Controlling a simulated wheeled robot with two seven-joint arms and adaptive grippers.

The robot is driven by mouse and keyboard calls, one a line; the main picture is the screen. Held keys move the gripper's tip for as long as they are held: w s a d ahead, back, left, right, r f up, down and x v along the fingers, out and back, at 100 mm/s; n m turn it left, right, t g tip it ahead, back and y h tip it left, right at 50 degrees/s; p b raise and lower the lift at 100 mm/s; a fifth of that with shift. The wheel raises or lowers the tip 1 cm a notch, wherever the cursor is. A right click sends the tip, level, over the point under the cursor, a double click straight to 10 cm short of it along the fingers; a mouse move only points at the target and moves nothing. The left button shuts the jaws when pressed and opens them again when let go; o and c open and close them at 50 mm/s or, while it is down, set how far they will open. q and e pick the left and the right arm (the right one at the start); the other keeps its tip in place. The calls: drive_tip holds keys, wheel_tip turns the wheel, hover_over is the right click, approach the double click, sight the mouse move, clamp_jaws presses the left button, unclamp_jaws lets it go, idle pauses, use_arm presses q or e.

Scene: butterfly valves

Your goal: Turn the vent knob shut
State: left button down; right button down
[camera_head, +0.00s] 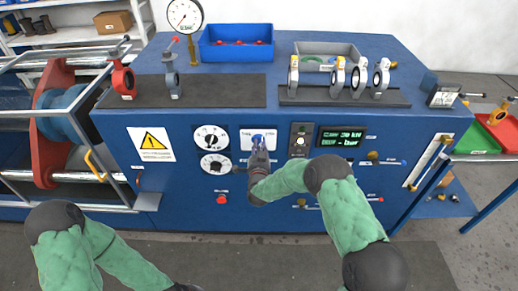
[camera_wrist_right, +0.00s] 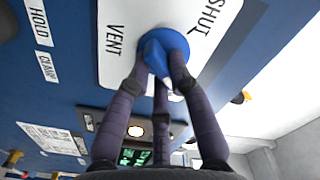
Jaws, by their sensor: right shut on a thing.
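The vent knob (camera_wrist_right: 165,50) is blue, on a white plate (camera_wrist_right: 119,64) marked VENT and SHUT. In the head view the knob (camera_head: 258,137) is on the bench's front panel, partly behind my right gripper (camera_head: 259,152). My right gripper also fills the wrist view (camera_wrist_right: 162,72), its fingers closed around the knob. The knob's exact angle is hard to tell.
Two white dials (camera_head: 211,138) sit left of the knob plate, with a red button (camera_head: 222,199) below. A green display (camera_head: 341,137) is to the right. A blue tray (camera_head: 236,55), a pressure gauge (camera_head: 185,15) and several valve bodies stand on the bench top (camera_head: 283,45).

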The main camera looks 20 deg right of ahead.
drive_tip(key=n+b, duration=0.1)
drive_tip(key=n, duration=0.9)
drive_tip(key=shift+r, duration=0.2)
drive_tip(key=n, duration=0.5)
drive_tip(key=shift+r, duration=0.1)
drive_tip(key=shift+a+n+p, duration=0.15)
drive_tip(key=shift+n+p, duration=0.45)
drive_tip(key=shift+n, duration=1.9)
drive_tip(key=c, duration=1.1)
unclamp_jaws()
